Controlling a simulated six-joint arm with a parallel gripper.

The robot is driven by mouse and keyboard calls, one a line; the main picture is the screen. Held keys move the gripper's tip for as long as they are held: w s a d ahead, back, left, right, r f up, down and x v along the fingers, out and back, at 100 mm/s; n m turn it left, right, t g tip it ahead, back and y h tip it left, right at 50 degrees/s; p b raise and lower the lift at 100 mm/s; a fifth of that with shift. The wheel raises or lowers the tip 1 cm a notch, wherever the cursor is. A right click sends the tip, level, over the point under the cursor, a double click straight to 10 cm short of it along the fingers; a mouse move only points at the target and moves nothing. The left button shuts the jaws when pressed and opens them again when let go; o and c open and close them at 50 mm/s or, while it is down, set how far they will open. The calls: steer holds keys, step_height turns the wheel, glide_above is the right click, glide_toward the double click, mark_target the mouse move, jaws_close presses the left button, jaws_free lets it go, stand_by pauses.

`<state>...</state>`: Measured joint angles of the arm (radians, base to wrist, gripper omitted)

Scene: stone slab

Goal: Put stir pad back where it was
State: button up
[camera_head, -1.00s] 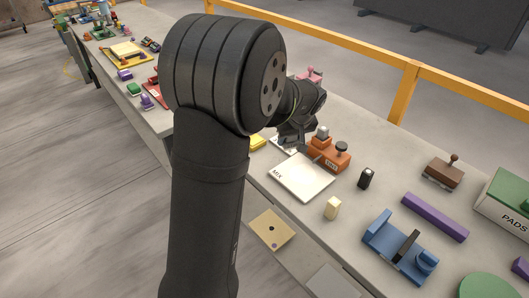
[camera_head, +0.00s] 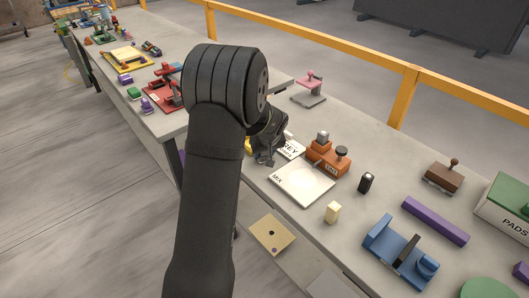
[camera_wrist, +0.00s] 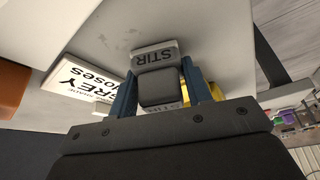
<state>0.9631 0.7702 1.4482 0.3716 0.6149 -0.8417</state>
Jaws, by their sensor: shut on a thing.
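In the wrist view, my gripper (camera_wrist: 160,92) is shut on the stir pad (camera_wrist: 157,55), a grey piece lettered STIR with a dark block between my blue-grey fingers. The bench top lies behind it; I cannot tell whether the pad touches it. In the head view, my gripper (camera_head: 268,157) is at the bench's near edge, left of the white MIX plate (camera_head: 302,186). My arm hides most of it, and I cannot make out the pad there. A yellow thing (camera_wrist: 187,92) shows partly behind my right finger in the wrist view.
A white GREY card (camera_head: 291,147) lies just right of my gripper. An orange block stand (camera_head: 328,158) is beyond the MIX plate, and a pink-handled stand (camera_head: 310,88) is at the back. A cream block (camera_head: 332,212) and a black piece (camera_head: 366,182) stand to the right.

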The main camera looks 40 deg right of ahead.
steer(key=o, duration=1)
steer(key=shift+f, duration=0.1)
steer(key=shift+c, duration=0.2)
steer(key=shift+s+r, duration=0.1)
steer(key=shift+r, duration=0.35)
steer(key=v, duration=1.1)
steer(key=shift+r, duration=0.2)
steer(key=shift+s+f, duration=0.1)
steer(key=shift+f, duration=0.05)
